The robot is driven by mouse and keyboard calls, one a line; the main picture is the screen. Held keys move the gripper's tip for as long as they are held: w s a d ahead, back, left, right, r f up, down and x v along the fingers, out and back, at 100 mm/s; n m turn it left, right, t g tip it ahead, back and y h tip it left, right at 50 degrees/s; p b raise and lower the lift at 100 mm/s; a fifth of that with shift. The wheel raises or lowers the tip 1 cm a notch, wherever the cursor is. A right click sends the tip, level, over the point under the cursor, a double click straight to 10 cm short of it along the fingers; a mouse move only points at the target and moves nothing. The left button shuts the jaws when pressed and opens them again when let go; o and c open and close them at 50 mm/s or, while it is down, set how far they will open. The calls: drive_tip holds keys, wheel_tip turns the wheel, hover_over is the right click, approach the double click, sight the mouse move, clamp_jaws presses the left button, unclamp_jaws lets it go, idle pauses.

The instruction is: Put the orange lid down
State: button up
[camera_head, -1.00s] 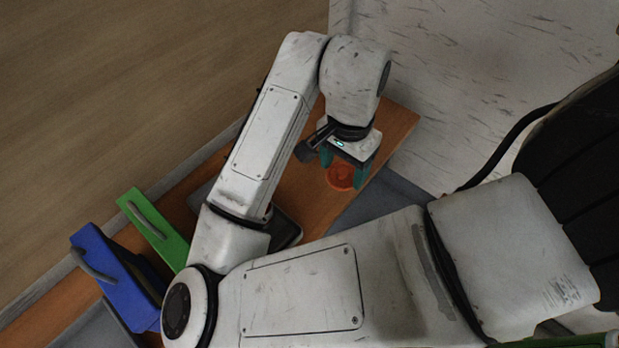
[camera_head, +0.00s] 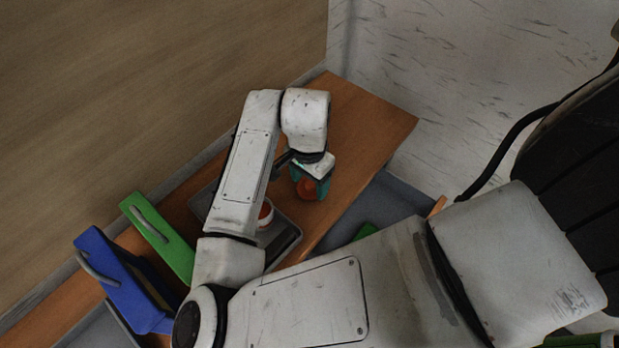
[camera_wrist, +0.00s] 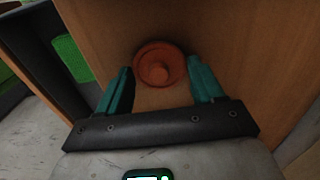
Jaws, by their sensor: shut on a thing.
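The orange lid (camera_head: 306,189) is round with a small central knob. It sits between the teal fingers of my gripper (camera_head: 312,187), which are shut on it. In the wrist view the lid (camera_wrist: 160,62) shows between the fingertips, knob facing the camera. It is over the bare wooden tabletop (camera_head: 365,125), near the front edge; I cannot tell whether it touches the wood.
A white container with orange-red inside (camera_head: 265,213) stands on a grey tray (camera_head: 285,240), partly hidden by my arm. A green (camera_head: 160,235) and a blue (camera_head: 115,275) handled piece stand at the left. The tabletop's far right end is clear.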

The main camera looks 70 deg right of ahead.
sight(309, 184)
drive_tip(key=shift+f, duration=0.15)
drive_tip(key=o, duration=1)
wheel_tip(309, 184, up, 12)
drive_tip(key=shift+r, duration=0.2)
idle(0.5)
